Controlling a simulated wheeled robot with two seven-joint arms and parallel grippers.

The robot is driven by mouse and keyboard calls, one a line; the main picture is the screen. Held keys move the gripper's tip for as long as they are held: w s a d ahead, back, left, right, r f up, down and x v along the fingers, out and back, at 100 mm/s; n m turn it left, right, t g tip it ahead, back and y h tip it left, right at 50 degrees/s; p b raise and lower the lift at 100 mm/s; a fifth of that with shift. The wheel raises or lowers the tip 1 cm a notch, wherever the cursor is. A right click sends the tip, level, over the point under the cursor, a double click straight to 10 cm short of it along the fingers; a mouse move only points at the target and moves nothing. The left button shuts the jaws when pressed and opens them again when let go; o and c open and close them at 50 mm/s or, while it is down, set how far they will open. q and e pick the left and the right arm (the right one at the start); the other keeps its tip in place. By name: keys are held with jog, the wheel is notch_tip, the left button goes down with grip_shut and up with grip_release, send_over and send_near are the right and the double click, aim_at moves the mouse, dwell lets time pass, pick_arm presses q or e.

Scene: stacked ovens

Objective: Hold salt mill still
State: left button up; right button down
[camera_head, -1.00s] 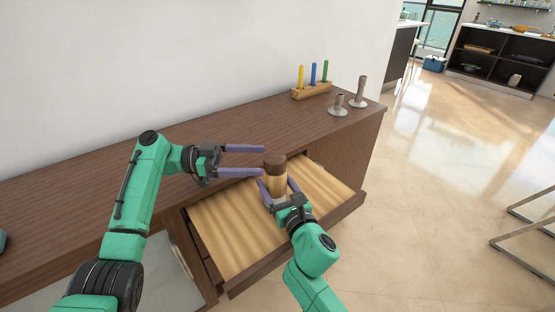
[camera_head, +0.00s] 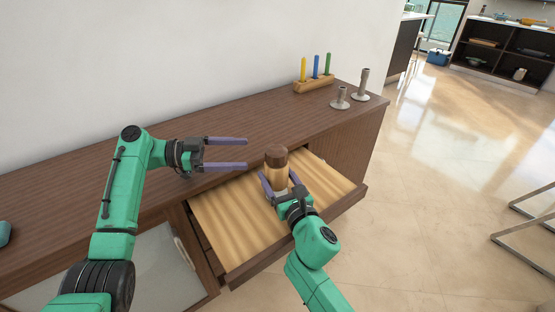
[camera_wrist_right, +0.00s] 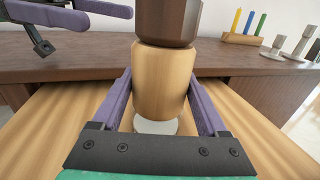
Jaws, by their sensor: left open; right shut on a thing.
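The salt mill (camera_head: 276,169) has a light wooden body and a dark brown top. It is upright above the open drawer (camera_head: 230,222) in the head view. My right gripper (camera_head: 279,187) is shut on the mill's body, one finger on each side. In the right wrist view the mill (camera_wrist_right: 163,80) stands between the two purple fingers, its dark top clear above them and a pale base below. My left gripper (camera_head: 246,154) is open and empty, above the cabinet top to the left of the mill and apart from it.
The dark wooden cabinet top (camera_head: 180,140) runs along a white wall. A wooden block (camera_head: 314,84) with yellow, blue and green sticks stands at the back right, beside two grey candle holders (camera_head: 341,99). The drawer is otherwise clear. Open floor lies to the right.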

pick_arm(q)
notch_tip(320, 180, down, 3)
jog(key=a+n+t+y, duration=0.1)
jog(key=t+y, duration=0.2)
jog(key=t, duration=0.1)
jog(key=n+t+y, duration=0.3)
jog(key=n+t, duration=0.5)
jog(key=n, duration=0.1)
send_near(284, 147)
jog(key=x, duration=1.1)
jog(key=shift+w+a+f, duration=0.25)
jog(key=shift+w+f, duration=0.1)
jog(key=shift+f, duration=0.05)
jog(key=c, duration=1.4)
jog(key=shift+h, duration=0.3)
